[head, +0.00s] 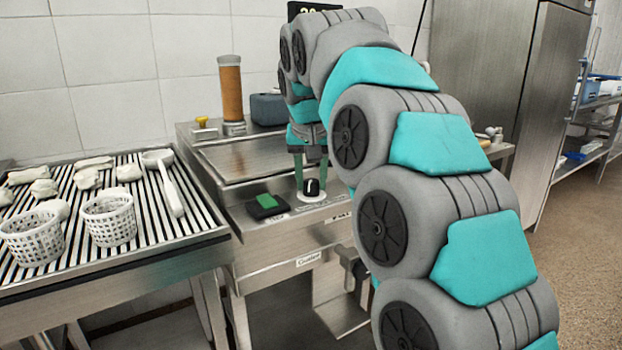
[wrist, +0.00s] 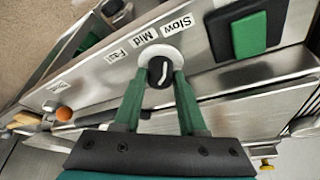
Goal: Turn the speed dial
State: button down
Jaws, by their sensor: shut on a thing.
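The speed dial is a black knob (wrist: 160,72) with a white pointer mark on a white round base, set in the metal machine's top panel. Labels Slow (wrist: 180,25), Mid (wrist: 146,37) and Fast (wrist: 119,53) stand around it in the wrist view. In the head view the dial (head: 311,188) shows beneath my gripper (head: 311,177). My gripper also shows in the wrist view (wrist: 161,75), its green fingers pointing at the dial and shut on the knob, one on each side.
A black block with a green switch (head: 267,202) sits left of the dial. A slatted rack (head: 160,232) at left holds white perforated baskets (head: 109,221), a scoop and pale lumps. An amber cylinder (head: 230,92) stands behind. A steel cabinet (head: 500,80) is at right.

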jog(key=n+y, duration=0.1)
jog(key=n, duration=0.3)
jog(key=shift+w+d+n+y, duration=0.1)
jog(key=shift+d+n+y, duration=0.1)
jog(key=shift+n+y, duration=0.15)
jog(key=shift+n+g+y, duration=0.35)
jog(key=shift+n+y, duration=0.1)
jog(key=shift+n, duration=0.8)
jog(key=shift+n+g+y, duration=0.35)
jog(key=shift+n+y, duration=0.05)
jog(key=shift+n, duration=0.8)
jog(key=shift+c, duration=2.4)
grip_release()
jog(key=shift+r, duration=0.1)
